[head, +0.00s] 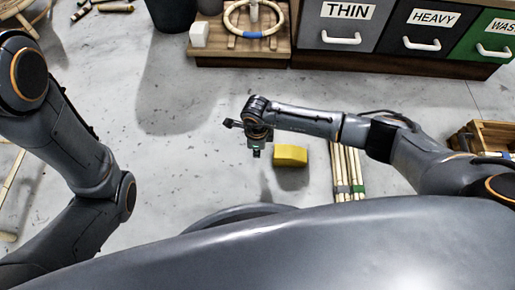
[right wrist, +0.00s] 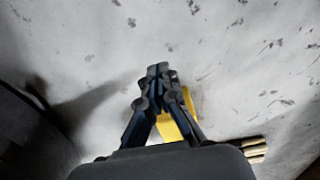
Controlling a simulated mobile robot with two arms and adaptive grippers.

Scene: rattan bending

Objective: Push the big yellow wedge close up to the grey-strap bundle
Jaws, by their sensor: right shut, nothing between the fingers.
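The big yellow wedge (head: 290,155) lies on the pale floor near the middle of the head view. My right gripper (head: 256,153) is shut and empty, pointing down just left of the wedge; I cannot tell whether they touch. The right wrist view shows its closed fingers (right wrist: 158,70), with the wedge (right wrist: 168,128) partly hidden behind them. The grey-strap bundle (head: 340,172) of pale rods lies right of the wedge, with a clear gap between. Rod ends (right wrist: 255,150) show at the right wrist view's lower right. My left gripper is out of view.
A green-strap bundle (head: 356,172) lies right along the grey-strap one. A wooden crate (head: 485,137) stands at the far right. Drawers labelled THIN (head: 340,25) and HEAVY (head: 425,30) and a wooden stand (head: 235,55) line the back. Floor left of my right gripper is clear.

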